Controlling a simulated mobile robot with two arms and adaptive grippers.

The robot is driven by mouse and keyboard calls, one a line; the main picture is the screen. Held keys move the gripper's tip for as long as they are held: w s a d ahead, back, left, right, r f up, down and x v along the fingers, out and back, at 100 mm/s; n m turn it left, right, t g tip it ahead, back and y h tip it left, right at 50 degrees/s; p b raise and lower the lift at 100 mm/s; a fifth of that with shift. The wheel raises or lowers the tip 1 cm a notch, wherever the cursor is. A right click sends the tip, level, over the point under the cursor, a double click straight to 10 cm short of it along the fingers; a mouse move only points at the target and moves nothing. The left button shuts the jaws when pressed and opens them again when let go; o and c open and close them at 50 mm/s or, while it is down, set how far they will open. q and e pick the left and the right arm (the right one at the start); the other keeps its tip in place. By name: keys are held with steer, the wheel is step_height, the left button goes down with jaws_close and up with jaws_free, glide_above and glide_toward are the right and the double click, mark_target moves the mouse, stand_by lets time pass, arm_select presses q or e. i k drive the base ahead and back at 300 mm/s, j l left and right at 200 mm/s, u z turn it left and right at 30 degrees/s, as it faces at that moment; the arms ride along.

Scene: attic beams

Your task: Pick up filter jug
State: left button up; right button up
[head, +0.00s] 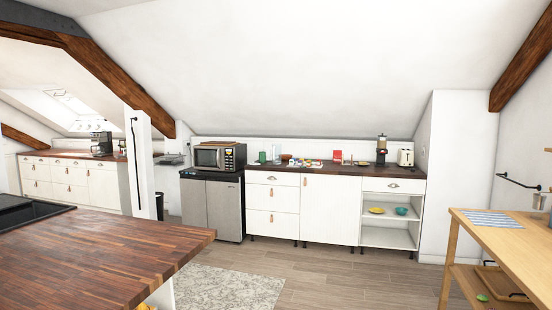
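A small pale upright thing (276,154) stands on the dark wooden counter (345,171) along the far wall, just right of a green thing (262,157). It may be the filter jug, but it is too small and far away to be sure. Neither of my grippers shows in the head view.
A butcher-block worktop (110,250) fills the near left, and a wooden table (505,235) stands at the right. Between them lie a grey rug (230,288) and clear wooden floor (340,280). A microwave (220,157) sits on a grey fridge (212,207) left of the counter.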

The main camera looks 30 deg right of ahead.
mark_target(276, 147)
steer(key=i+l+z, duration=0.4)
steer(key=i, duration=0.2)
steer(key=i+l+z, duration=0.15)
steer(key=i+z, duration=0.3)
steer(key=i, duration=0.2)
steer(key=i+z, duration=0.4)
steer(key=i, duration=0.25)
steer(key=i+u, duration=0.1)
steer(key=i, duration=0.5)
steer(key=i+l+u, duration=0.1)
steer(key=i, duration=0.55)
steer(key=i+l+u, duration=0.1)
steer(key=i, duration=0.5)
steer(key=i+l, duration=0.25)
steer(key=i, duration=0.35)
steer(key=i+j+u, duration=0.25)
steer(key=i+u, duration=0.2)
steer(key=i, duration=0.55)
steer(key=i+l+u, duration=0.1)
steer(key=i+u, duration=0.4)
steer(key=i, duration=0.45)
